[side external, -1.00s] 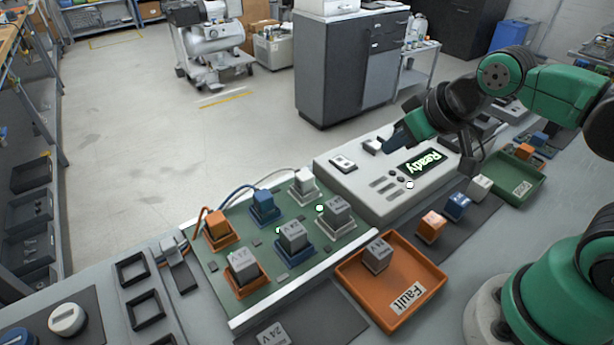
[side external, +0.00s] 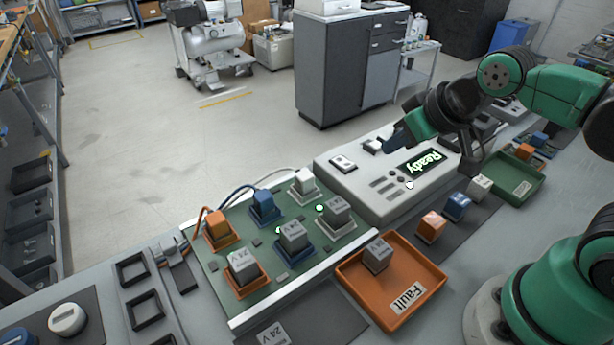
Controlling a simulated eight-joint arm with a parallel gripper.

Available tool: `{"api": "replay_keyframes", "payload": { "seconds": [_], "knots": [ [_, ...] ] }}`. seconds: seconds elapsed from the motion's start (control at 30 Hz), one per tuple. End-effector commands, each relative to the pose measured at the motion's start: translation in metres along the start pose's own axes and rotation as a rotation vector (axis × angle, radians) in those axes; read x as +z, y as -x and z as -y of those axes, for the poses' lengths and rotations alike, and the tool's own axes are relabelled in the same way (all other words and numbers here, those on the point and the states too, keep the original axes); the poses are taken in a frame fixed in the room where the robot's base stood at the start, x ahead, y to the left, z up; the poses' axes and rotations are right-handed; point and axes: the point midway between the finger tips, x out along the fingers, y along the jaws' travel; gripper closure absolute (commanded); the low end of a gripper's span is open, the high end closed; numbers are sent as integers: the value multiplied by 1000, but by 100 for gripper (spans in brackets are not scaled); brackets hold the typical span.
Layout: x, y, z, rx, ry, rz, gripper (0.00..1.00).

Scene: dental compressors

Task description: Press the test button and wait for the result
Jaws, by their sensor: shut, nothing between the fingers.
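The white test unit (side external: 376,202) stands on the bench, and its display (side external: 421,163) reads "Ready" in green. A pale button or switch (side external: 343,163) sits at its left end, and another pale key (side external: 371,146) is near its back edge. My gripper (side external: 387,144) is shut and empty, low over the back of the unit, right beside that key; I cannot tell whether it touches it. The green board (side external: 256,243) holds several plugged relay blocks, with two small green lights lit beside grey ones. Which control is the test button is not readable.
An orange Fault tray (side external: 364,305) holds one grey block (side external: 377,255). A green tray (side external: 519,188) with a label lies at the right. Orange, blue and white blocks stand on a dark strip (side external: 473,219) in front of the unit. Empty black frames (side external: 146,309) are at the left.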

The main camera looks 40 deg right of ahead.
Motion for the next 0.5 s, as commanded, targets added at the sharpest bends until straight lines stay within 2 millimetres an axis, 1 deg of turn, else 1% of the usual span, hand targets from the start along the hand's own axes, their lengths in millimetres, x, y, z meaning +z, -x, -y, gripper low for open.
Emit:
{"api": "replay_keyframes", "payload": {
  "seconds": [0.33,0.43,0.5],
  "knots": [
    [-2,0,-1,-3,-18,-1,100],
    [-12,-3,-6,-13,-81,-7,100],
    [-23,-6,-13,-25,-155,-16,100]
  ]
}}
